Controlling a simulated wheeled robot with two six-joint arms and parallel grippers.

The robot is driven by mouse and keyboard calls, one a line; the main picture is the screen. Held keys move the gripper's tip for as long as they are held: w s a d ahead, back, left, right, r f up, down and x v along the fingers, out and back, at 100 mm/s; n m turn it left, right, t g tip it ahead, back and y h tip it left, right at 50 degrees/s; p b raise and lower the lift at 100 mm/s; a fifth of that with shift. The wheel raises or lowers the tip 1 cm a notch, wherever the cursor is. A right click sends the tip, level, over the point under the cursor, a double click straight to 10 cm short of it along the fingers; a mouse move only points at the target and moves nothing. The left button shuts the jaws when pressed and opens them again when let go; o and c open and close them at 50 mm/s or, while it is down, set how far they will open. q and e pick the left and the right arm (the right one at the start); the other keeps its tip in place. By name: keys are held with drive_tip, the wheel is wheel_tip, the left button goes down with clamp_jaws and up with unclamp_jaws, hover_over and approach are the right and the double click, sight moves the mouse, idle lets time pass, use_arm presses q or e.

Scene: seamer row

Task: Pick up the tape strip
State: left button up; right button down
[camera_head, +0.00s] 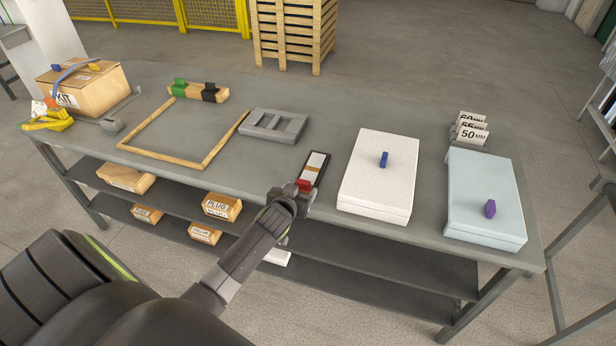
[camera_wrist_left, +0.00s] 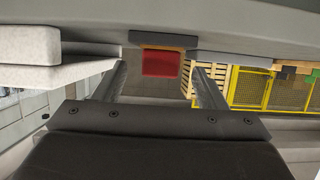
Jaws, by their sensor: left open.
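A narrow dark holder (camera_head: 325,173) lies on the table left of the white box. In it is a pale strip (camera_head: 315,166) with an orange-brown band, which looks like the tape strip. A red tab (camera_head: 304,185) is at its near end; it also shows in the left wrist view (camera_wrist_left: 161,64). My left gripper (camera_head: 297,194) is at the near end of the holder, by the red tab. In the left wrist view its two fingers (camera_wrist_left: 161,86) are apart, with the red tab seen between them and no visible grip. The gripper partly hides the holder's near end. My right gripper is out of view.
A white box (camera_head: 372,185) with a blue tab stands close right of the gripper. A pale blue box (camera_head: 485,200) is farther right. A grey slotted block (camera_head: 273,127) and a wooden frame (camera_head: 190,160) lie left. A cardboard kit box (camera_head: 95,95) stands far left.

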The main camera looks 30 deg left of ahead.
use_arm(q)
drive_tip(key=shift+x, duration=1.2)
drive_tip(key=c, duration=1)
